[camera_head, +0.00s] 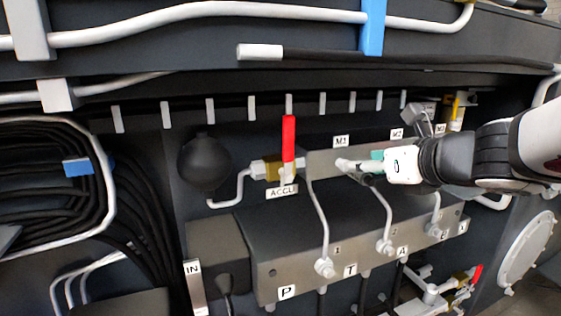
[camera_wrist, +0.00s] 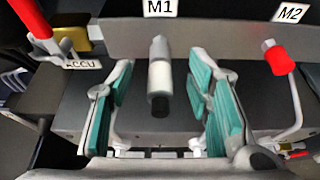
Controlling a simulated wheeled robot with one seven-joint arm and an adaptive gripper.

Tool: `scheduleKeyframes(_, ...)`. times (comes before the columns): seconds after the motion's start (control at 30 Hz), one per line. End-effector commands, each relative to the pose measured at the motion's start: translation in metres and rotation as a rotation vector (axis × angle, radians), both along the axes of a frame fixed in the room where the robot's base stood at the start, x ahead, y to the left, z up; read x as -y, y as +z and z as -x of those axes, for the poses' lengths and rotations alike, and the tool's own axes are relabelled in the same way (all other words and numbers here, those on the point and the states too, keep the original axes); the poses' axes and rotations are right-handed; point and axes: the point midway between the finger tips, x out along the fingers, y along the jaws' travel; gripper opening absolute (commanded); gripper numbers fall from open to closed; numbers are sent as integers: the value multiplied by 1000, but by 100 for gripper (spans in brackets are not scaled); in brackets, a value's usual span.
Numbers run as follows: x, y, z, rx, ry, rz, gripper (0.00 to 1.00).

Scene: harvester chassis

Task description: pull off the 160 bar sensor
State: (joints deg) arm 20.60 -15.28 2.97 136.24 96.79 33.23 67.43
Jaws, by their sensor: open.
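In the wrist view a cylindrical sensor (camera_wrist: 159,72) with a grey-white body and black end sticks out below the M1 label (camera_wrist: 160,8). No pressure marking is readable on it. My gripper (camera_wrist: 160,66) is open, with one teal-padded finger on each side of this sensor and a visible gap on both sides. A red-capped fitting (camera_wrist: 279,58) sits below the M2 label (camera_wrist: 290,12), outside the right finger. In the head view my gripper (camera_head: 366,166) is at the grey manifold bar under M1, and partly hides the fitting there.
A red-handled valve (camera_head: 289,138) stands left of my gripper, above the ACCU label, beside a black ball-shaped accumulator (camera_head: 205,162). Thin pipes run down to the valve block (camera_head: 300,262) below. A ledge with a dark hose (camera_head: 400,58) runs above.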

Motion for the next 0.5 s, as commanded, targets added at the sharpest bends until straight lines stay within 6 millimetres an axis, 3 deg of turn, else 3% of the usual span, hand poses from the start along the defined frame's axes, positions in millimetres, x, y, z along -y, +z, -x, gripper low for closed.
scheduleKeyframes(0.2, -11, -16, -32, -2, 2, 0, 46)
scheduleKeyframes(0.5, -17, -23, -51, -1, 1, 1, 46)
